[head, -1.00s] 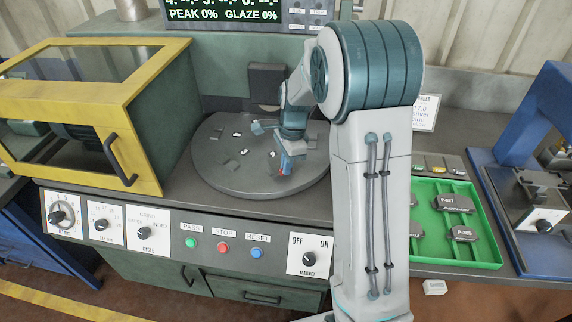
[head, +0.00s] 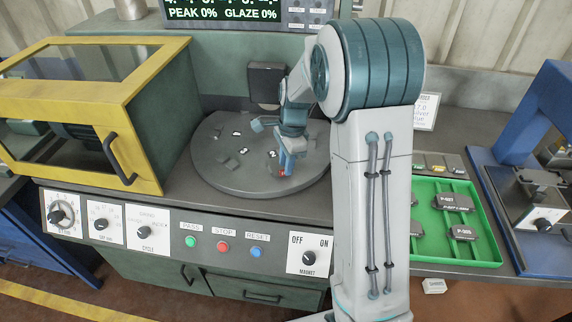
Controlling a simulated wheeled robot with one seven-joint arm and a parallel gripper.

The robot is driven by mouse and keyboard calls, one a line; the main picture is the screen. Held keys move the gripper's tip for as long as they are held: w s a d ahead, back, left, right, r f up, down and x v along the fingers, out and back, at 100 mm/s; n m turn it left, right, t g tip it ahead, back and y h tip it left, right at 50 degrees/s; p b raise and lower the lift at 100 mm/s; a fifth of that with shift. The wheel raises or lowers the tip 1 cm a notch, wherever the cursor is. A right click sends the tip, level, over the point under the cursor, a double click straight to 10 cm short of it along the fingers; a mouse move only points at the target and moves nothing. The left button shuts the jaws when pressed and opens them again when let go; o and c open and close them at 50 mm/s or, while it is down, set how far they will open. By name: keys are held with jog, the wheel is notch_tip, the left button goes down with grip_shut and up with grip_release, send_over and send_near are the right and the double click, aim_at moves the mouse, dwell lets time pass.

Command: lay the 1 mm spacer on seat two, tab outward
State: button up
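My gripper (head: 284,169) points down at the right half of the round grey table (head: 222,178). Its fingertips are small and partly hidden, with a small reddish spot at the tips. I cannot tell whether it is open or holds anything. Several small dark and light pieces lie on the round table, among them a flat grey piece (head: 231,163) left of my gripper. No 1 mm spacer can be told apart at this size.
A yellow-framed guard (head: 150,140) stands left of the round table. A green tray (head: 489,237) with dark brake pads lies at the right, before a blue press (head: 525,120). A front panel holds dials, buttons and a magnet switch (head: 309,258). My arm hides the middle right.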

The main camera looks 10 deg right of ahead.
notch_tip(320, 180, up, 10)
jog(key=d, duration=0.1)
jog(key=s+a+n+t+h, duration=0.1)
jog(key=s+n+t, duration=0.2)
jog(key=s+n, duration=1.3)
jog(key=s, duration=0.8)
jog(key=shift+r, duration=0.25)
